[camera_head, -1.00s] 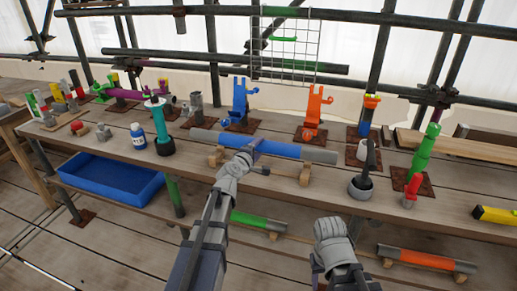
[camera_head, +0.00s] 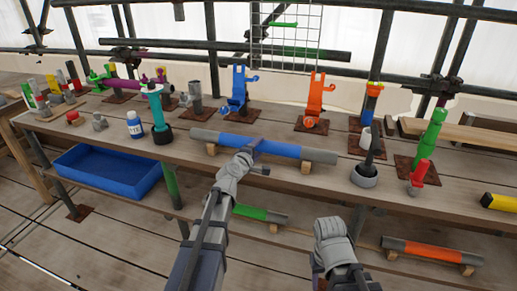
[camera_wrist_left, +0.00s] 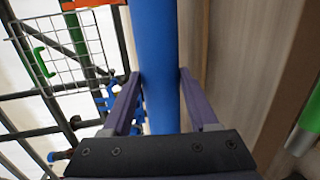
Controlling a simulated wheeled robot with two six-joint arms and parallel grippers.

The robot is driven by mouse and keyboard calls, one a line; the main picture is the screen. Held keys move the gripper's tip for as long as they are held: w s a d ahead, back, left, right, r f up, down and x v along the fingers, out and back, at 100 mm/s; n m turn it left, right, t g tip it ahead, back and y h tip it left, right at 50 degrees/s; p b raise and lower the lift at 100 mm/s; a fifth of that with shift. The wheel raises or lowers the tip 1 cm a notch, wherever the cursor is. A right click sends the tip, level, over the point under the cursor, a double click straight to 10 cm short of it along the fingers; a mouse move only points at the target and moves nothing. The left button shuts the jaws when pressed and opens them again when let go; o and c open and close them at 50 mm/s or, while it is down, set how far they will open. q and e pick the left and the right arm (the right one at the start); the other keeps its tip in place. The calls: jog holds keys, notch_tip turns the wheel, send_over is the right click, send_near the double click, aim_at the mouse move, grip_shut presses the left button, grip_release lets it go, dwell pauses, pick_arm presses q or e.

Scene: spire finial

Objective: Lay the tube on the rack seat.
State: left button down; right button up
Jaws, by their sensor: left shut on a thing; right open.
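The tube (camera_head: 283,149), blue in the middle with grey ends, lies lengthwise over two wooden seat blocks, a left one (camera_head: 211,149) and a right one (camera_head: 306,167). I cannot tell whether it touches them. My left gripper (camera_head: 257,147) is shut on the tube's blue part. In the left wrist view the purple fingers (camera_wrist_left: 159,82) stand on both sides of the blue tube (camera_wrist_left: 160,45). My right gripper (camera_head: 332,230) is empty in front of the bench; its fingertips are hard to see.
A teal post (camera_head: 158,112) and a bottle (camera_head: 135,125) stand left of the tube; a grey cup (camera_head: 364,175) stands close to its right end. Blue (camera_head: 238,90) and orange (camera_head: 316,98) fixtures stand behind. Green-banded (camera_head: 258,213) and orange-banded (camera_head: 432,250) tubes lie lower down.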

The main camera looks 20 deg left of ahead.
pick_arm(q)
jog(key=shift+c, duration=0.4)
grip_release()
jog(key=shift+o, duration=0.4)
jog(key=shift+s+f+b, duration=0.1)
jog(key=shift+f+b, duration=0.45)
jog(key=shift+b, duration=0.05)
jog(key=shift+s, duration=0.2)
jog(key=p+v, duration=0.1)
jog(key=v, duration=0.7)
jog(key=shift+s+p, duration=0.25)
jog(key=shift+p, duration=0.15)
dwell(0.4)
dwell(0.6)
